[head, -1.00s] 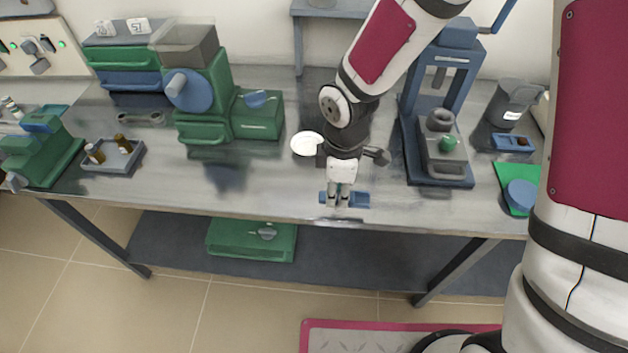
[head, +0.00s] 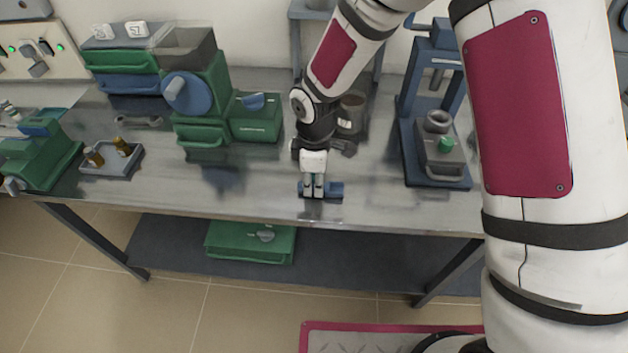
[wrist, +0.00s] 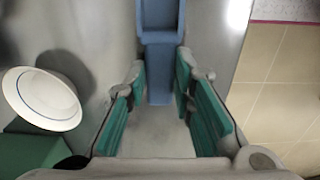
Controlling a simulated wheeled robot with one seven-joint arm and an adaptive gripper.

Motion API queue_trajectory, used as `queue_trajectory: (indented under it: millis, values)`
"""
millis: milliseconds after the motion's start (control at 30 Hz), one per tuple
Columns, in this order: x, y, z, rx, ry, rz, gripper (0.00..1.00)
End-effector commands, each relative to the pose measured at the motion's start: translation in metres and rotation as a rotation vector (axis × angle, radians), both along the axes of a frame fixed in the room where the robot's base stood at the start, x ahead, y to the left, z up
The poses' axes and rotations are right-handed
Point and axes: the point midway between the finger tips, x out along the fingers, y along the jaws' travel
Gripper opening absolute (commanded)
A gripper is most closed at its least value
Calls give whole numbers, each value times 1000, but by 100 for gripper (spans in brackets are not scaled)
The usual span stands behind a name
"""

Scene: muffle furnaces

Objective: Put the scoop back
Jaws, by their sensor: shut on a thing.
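My gripper (head: 313,191) is low over the front edge of the metal bench, at the middle, pointing down. It is shut on the blue scoop (head: 335,189), whose blue part shows on both sides of the fingertips. In the wrist view the scoop (wrist: 160,45) shows as a blue trough running away beyond the green-padded fingers (wrist: 156,105). A narrower blue part lies between the fingers. I cannot tell whether the scoop touches the bench.
A white bowl (wrist: 42,98) lies left in the wrist view. The green machine (head: 203,105) and green box (head: 255,120) stand left; a grey container (head: 350,113) is behind my arm. A dark blue press (head: 412,150) stands right. The front bench between is clear.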

Motion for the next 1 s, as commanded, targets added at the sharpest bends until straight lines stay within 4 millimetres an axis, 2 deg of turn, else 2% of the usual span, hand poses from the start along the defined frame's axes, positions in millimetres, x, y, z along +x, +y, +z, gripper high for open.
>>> queue_trajectory:
  millis: [167, 200, 267, 667, 767, 1000]
  values:
    - [0, 0, -4, 0, 1, 1, 0]
    - [0, 0, -3, 0, 0, 1, 29]
    - [0, 0, -3, 0, 0, 1, 43]
    - [0, 0, 2, 0, 0, 0, 43]
    - [1, 0, 14, 1, -2, 0, 43]
    - [1, -1, 63, 2, -5, -1, 43]
